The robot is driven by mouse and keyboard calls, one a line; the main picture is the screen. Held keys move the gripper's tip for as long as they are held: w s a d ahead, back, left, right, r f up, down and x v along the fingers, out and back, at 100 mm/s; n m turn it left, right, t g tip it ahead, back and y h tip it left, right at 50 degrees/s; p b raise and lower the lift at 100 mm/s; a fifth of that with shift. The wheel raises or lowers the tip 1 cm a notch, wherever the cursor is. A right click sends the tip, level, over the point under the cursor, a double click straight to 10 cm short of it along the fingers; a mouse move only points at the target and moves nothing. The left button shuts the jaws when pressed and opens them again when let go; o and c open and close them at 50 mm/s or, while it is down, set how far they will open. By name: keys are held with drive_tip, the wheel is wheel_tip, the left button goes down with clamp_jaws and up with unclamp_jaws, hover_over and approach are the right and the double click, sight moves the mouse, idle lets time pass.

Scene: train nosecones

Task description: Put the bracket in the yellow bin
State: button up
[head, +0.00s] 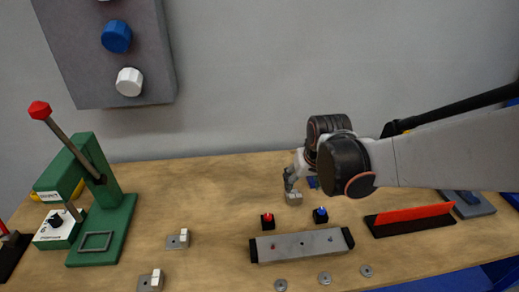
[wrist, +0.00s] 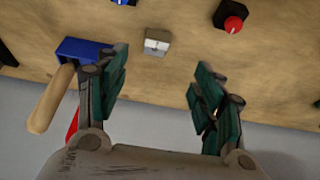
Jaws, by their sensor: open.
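A small grey metal bracket with a pale raised block (head: 294,198) lies on the wooden bench just below my gripper (head: 289,182) in the head view. In the wrist view the bracket (wrist: 157,42) lies ahead of my open gripper (wrist: 158,78), roughly centred between the fingers and apart from them. Nothing is between the fingers. Two similar brackets (head: 178,240) (head: 150,281) lie at the front left of the bench.
A blue block with a wooden handle (wrist: 88,50) lies beside the left finger in the wrist view. A red button (head: 267,220) and a blue-topped switch (head: 320,215) stand near a grey bar (head: 300,245). A green press (head: 98,205) stands left; a red-and-black strip (head: 412,218) lies right.

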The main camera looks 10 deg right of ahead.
drive_tip(key=b, duration=0.3)
hover_over(296, 196)
drive_tip(key=s, duration=0.3)
drive_tip(key=f, duration=0.8)
drive_tip(key=shift+w+a, duration=0.2)
drive_tip(key=shift+a, duration=0.05)
drive_tip(key=b+x, duration=0.2)
drive_tip(key=x, duration=0.3)
drive_tip(key=shift+w+d+b, duration=0.2)
drive_tip(key=shift+b, duration=0.2)
drive_tip(key=shift+r, duration=0.1)
drive_tip(key=c, duration=1.2)
drive_tip(key=shift+c, duration=0.2)
